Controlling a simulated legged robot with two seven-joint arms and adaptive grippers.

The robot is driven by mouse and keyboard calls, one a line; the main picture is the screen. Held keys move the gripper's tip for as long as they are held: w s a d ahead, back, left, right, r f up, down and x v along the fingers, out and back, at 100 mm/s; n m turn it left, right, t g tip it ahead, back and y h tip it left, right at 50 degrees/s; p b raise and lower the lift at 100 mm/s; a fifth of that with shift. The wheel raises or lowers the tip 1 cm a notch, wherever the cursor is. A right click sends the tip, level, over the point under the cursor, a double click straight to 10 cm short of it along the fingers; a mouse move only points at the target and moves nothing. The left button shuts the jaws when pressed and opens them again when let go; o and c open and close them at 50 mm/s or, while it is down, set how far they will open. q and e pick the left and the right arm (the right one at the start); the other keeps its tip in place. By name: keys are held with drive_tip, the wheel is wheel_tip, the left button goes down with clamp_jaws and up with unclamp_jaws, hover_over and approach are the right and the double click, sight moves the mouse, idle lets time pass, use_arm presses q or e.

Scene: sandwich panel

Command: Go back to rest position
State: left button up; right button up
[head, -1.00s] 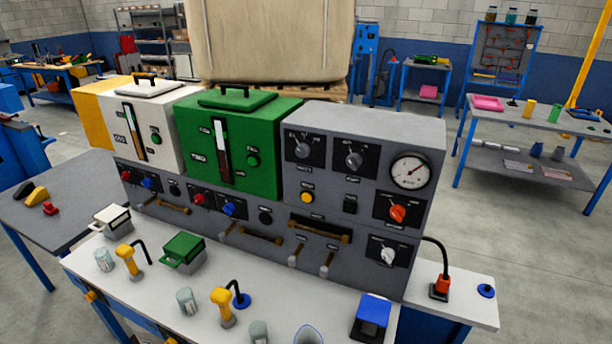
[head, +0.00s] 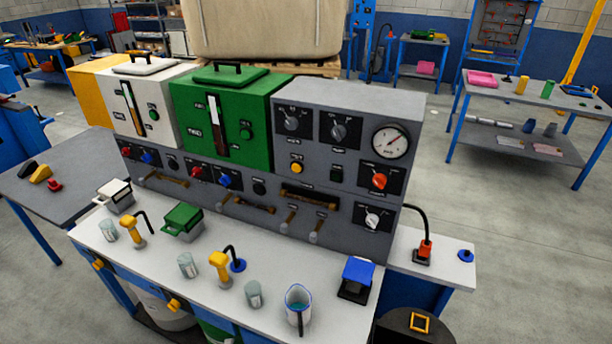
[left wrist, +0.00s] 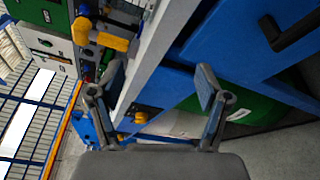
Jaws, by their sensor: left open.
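My left gripper (left wrist: 160,100) shows in the left wrist view with its two fingers spread apart and nothing between them. Beyond the fingers are the bench's white edge, its blue frame and a yellow tap-like part (left wrist: 108,40). Neither gripper shows in the head view. The control panel (head: 335,160) stands on the white bench top (head: 340,318), with a green box (head: 225,120) and a white box (head: 150,110) beside its grey dial unit.
On the bench are several glass beakers, two yellow taps, a jug (head: 298,300) and a blue-topped block (head: 357,278). A grey side table (head: 60,195) stands left. A dark drum (head: 410,328) stands at the lower right. Open floor (head: 520,250) lies to the right.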

use_arm(q)
drive_tip(key=s+d+f+m+g+h+p, duration=0.1)
drive_tip(key=s+d+f+m+g, duration=0.3)
drive_tip(key=f+m, duration=0.35)
drive_tip(key=s+d+f+m+g+h+p, duration=0.1)
drive_tip(key=s+f+m+g+h, duration=0.1)
drive_tip(key=s+f+m+g, duration=0.5)
drive_tip(key=s+a+f+m+g+y, duration=0.2)
drive_tip(key=s+f+m, duration=0.2)
drive_tip(key=s+f, duration=0.3)
drive_tip(key=s+a+f+m+g+y+p, duration=0.1)
drive_tip(key=s+f+m, duration=0.4)
drive_tip(key=s, duration=0.5)
wheel_tip(320, 180, down, 2)
drive_tip(key=a+g+y, duration=0.1)
drive_tip(key=a, duration=0.1)
drive_tip(key=shift+s+a+g+p, duration=0.3)
drive_tip(key=shift+a, duration=0.05)
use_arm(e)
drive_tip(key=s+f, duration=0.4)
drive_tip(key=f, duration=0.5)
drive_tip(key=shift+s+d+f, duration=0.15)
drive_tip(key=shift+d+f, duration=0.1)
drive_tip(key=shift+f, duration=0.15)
